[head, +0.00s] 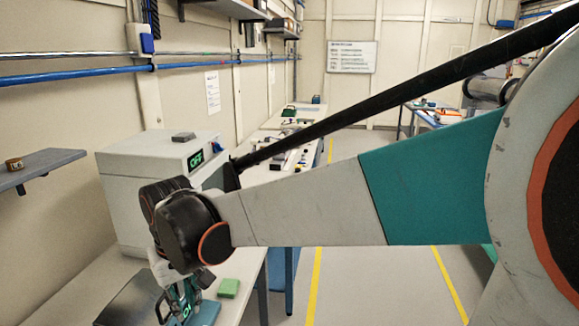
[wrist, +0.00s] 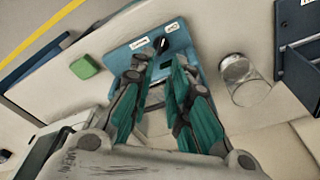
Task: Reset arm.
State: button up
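My arm (head: 310,200) stretches from the right across the head view to the bench at lower left. My gripper (head: 178,302) points down there, partly cut off by the frame's lower edge. In the wrist view, the two teal fingers of my gripper (wrist: 164,64) are apart with nothing between them. Their tips are over a blue panel (wrist: 208,72) with two white labels. A small black knob or lever (wrist: 161,44) on the panel lies just beyond the tips; whether they touch it I cannot tell.
A green block (wrist: 84,65) lies left of the panel, and a clear glass jar (wrist: 235,68) stands right of it. A white cabinet (head: 125,195) with a green-lit display stands behind the gripper. A wall shelf (head: 45,165) is at left. The floor beyond is clear.

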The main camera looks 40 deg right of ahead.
jog(key=s+d+r+t, duration=0.1)
jog(key=s+t, duration=0.4)
jog(key=s, duration=0.6)
jog(key=shift+d+r+n, duration=0.25)
jog(key=shift+r+n, duration=0.15)
jog(key=shift+s, duration=0.1)
